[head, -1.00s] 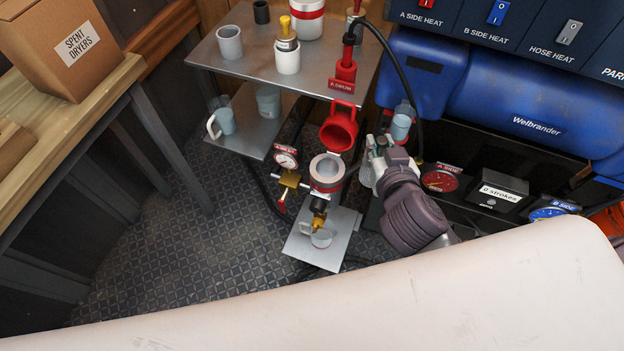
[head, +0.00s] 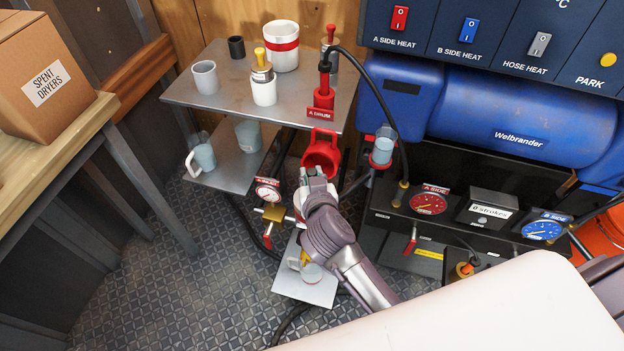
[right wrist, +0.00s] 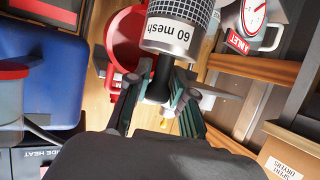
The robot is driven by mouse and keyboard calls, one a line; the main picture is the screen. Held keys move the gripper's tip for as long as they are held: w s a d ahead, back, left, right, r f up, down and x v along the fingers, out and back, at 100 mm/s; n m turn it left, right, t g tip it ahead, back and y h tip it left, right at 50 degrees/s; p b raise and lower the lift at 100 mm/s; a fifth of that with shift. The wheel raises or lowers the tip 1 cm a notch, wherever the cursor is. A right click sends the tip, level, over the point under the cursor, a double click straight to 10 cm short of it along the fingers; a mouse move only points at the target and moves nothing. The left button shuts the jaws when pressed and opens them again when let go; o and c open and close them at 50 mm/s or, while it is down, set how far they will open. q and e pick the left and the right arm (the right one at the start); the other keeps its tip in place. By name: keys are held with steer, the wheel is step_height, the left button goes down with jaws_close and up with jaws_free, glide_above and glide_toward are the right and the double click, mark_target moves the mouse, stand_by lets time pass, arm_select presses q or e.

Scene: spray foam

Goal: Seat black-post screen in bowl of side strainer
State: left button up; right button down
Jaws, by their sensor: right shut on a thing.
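My right gripper (head: 316,188) is over the side strainer (head: 300,205), whose bowl is mostly hidden behind it in the head view. The strainer's red cap (head: 321,152) stands open behind the bowl. In the right wrist view, the fingers (right wrist: 160,98) are shut on the black post (right wrist: 163,72) of a screen. The screen's mesh cylinder (right wrist: 181,25) has a metal band reading "60 mesh". The red cap (right wrist: 125,40) shows behind it. Whether the screen is inside the bowl or above it, I cannot tell. My left gripper is not in view.
A steel shelf (head: 215,92) behind holds a grey cup (head: 205,77), a yellow-topped piece (head: 263,88) and a red-banded white pot (head: 282,46). A pressure gauge (head: 267,192) is left of the strainer. A clear cup (head: 311,272) sits below. A red-ringed holder (head: 381,160) stands right.

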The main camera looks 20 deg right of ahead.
steer(key=shift+f, duration=0.3)
steer(key=shift+f+p, duration=0.35)
steer(key=shift+f, duration=0.2)
steer(key=c, duration=1)
jaws_free()
